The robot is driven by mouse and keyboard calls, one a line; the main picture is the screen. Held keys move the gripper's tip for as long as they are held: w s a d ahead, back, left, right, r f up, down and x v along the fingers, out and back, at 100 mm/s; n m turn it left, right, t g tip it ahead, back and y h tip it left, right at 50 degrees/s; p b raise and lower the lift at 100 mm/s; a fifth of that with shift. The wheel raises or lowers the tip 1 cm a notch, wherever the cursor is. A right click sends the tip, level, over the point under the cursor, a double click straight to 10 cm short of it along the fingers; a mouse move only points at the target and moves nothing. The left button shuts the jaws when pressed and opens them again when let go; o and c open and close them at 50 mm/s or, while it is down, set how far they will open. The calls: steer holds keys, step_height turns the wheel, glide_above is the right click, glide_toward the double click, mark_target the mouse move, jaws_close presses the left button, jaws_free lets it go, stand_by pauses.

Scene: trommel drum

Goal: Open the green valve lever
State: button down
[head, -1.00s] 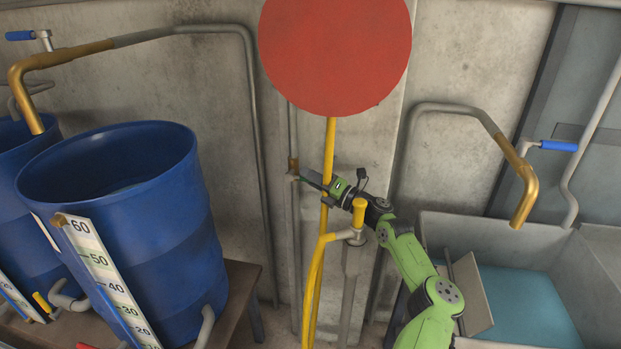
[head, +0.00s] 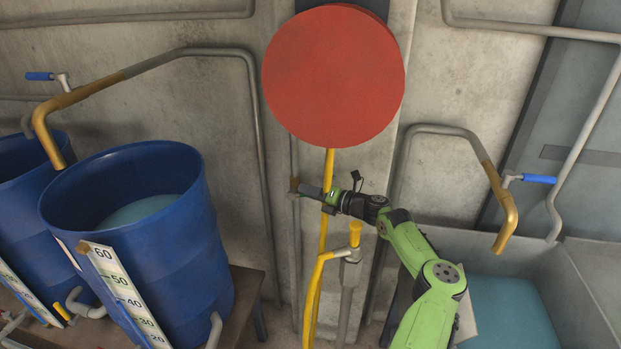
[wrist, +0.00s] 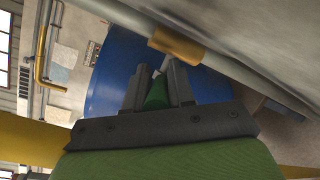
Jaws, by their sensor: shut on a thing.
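The green valve lever (wrist: 157,94) shows in the wrist view between the two dark fingers of my gripper (wrist: 159,85). My gripper is shut on it. The lever's pale stem runs to a brass valve body (wrist: 176,45) on a grey pipe just beyond the fingertips. In the head view my gripper (head: 312,191) reaches left behind the yellow pole, close to the brass fitting (head: 294,185) on the wall pipe. The lever is hidden there by the gripper.
A red disc (head: 333,76) on a yellow pole stands before the wall above my gripper. Blue barrels (head: 140,245) stand at left, a grey water basin (head: 572,262) at right.

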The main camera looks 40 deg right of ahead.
steer(key=r+g+p, duration=0.1)
steer(key=p, duration=0.3)
steer(key=r+n+g+h+p, duration=0.1)
steer(key=p, duration=0.2)
steer(key=shift+w+a+r+g, duration=0.25)
steer(key=shift+w+r+g, duration=0.05)
steer(key=shift+w, duration=0.05)
steer(key=p, duration=0.1)
steer(key=g+h+p, duration=0.1)
steer(key=p, duration=0.1)
steer(key=shift+w+a+r+g+p, duration=0.1)
steer(key=shift+w+a+g+p, duration=0.15)
steer(key=shift+w+g+p, duration=0.05)
steer(key=c, duration=1.1)
jaws_free()
steer(key=shift+o, duration=0.2)
